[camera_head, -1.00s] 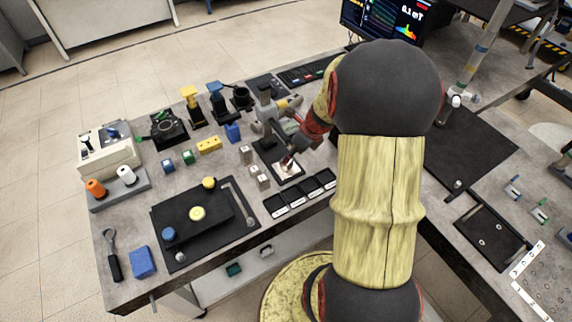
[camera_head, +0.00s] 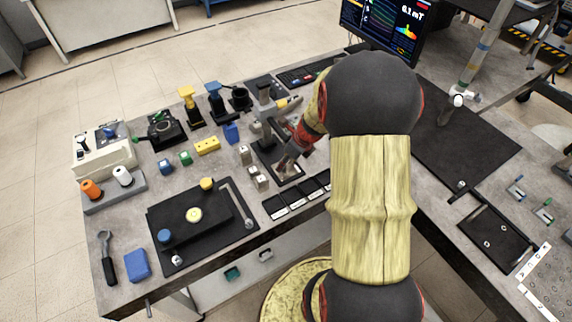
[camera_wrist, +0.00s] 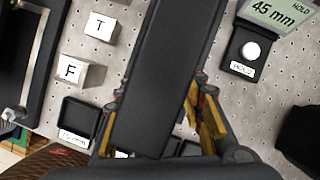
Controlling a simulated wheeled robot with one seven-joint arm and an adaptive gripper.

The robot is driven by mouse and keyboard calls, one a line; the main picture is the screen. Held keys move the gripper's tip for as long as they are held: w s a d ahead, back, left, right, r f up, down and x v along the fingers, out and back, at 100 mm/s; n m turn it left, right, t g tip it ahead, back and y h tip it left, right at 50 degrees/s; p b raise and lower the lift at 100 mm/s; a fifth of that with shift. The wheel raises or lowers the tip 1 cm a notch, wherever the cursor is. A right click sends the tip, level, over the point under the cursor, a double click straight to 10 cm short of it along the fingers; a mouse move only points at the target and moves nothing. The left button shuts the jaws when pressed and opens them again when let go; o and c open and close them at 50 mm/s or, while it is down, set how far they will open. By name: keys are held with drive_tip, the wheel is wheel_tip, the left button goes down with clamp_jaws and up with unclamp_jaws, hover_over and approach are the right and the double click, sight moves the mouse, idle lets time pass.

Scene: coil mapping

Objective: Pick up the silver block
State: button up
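Several small silver blocks stand on the table in the head view: one at the back (camera_head: 245,154), one in the middle (camera_head: 253,171) and one in front (camera_head: 262,182). The wrist view shows two pale blocks left of my gripper, one marked T (camera_wrist: 102,27) and one marked F (camera_wrist: 72,70). My gripper (camera_head: 284,161) is low over the black base of the measuring stand (camera_head: 268,150), right of the blocks. In the wrist view its fingers (camera_wrist: 160,105) are apart, on either side of a dark bar (camera_wrist: 165,60) that covers what lies between them. I see no block held.
Black trays (camera_head: 276,207) line the front edge. A display reading 45 mm (camera_wrist: 278,12) and a round HOLD button (camera_wrist: 251,51) are right of the bar. A black platform (camera_head: 200,220) stands left. A yellow block (camera_head: 207,146) and a blue block (camera_head: 232,132) are behind.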

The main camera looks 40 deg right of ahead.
clamp_jaws()
idle(0.3)
drive_tip(key=shift+r, duration=0.1)
drive_tip(key=shift+r+p, duration=0.4)
drive_tip(key=shift+r, duration=0.2)
drive_tip(key=p+v, duration=0.1)
drive_tip(key=v, duration=0.1)
drive_tip(key=shift+r, duration=0.25)
drive_tip(key=s+d, duration=0.1)
drive_tip(key=s, duration=0.4)
drive_tip(key=s+p, duration=0.1)
drive_tip(key=s, duration=0.5)
drive_tip(key=s+d+p, duration=0.1)
drive_tip(key=s, duration=0.5)
drive_tip(key=shift+d+f, duration=0.1)
drive_tip(key=shift+d, duration=0.25)
